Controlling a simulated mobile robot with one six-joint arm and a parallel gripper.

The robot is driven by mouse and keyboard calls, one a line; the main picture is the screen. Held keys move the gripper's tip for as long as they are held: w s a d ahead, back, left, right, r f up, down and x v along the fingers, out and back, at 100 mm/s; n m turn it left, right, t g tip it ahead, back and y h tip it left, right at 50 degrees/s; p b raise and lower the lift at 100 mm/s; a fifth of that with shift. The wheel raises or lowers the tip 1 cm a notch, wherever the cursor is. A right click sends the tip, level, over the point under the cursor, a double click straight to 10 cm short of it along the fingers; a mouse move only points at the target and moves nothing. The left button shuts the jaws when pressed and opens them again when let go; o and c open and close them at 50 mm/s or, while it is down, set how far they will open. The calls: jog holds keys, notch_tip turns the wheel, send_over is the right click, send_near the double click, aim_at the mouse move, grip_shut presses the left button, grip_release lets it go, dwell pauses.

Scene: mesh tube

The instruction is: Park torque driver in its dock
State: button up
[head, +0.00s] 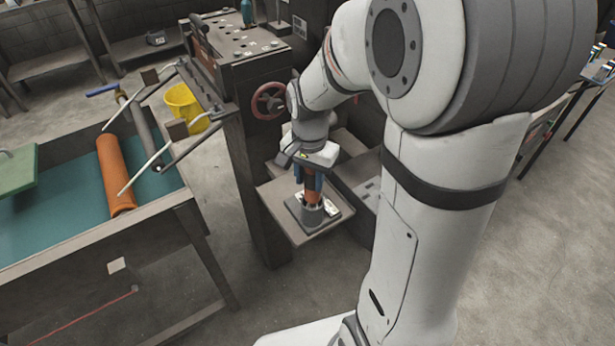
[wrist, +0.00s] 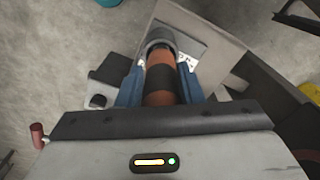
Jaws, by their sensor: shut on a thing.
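The torque driver (wrist: 159,81) has an orange body with a dark band. My gripper (wrist: 160,90) is shut on it, with a blue finger on each side. In the head view my gripper (head: 309,180) points down and the driver (head: 314,192) stands roughly upright below it. The driver's lower end is at the grey dock (head: 312,215), a round holder on a base plate on a small shelf. It also shows in the wrist view as a grey ring (wrist: 160,36) around the driver's far end. I cannot tell how deep the driver sits in it.
The shelf (head: 275,200) sticks out from a dark machine with a red handwheel (head: 268,101). A bench (head: 70,254) with an orange roll (head: 115,175) stands at the left. A yellow bucket (head: 184,106) is on the floor behind. Floor at the lower right is clear.

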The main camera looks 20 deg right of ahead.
jog(key=shift+f+b, duration=1.2)
jog(key=shift+f, duration=0.35)
dwell(1.2)
jog(key=o, duration=1.2)
jog(key=shift+c, duration=0.2)
notch_tip(320, 180, up, 8)
jog(key=shift+f, duration=0.1)
jog(key=s+r+n+t, duration=0.1)
jog(key=s+n+t, duration=0.1)
jog(key=s+n, duration=0.6)
jog(key=s+d, duration=0.1)
jog(key=s, duration=0.3)
jog(key=shift+s+r+t, duration=0.35)
jog(key=shift+r+t, duration=0.05)
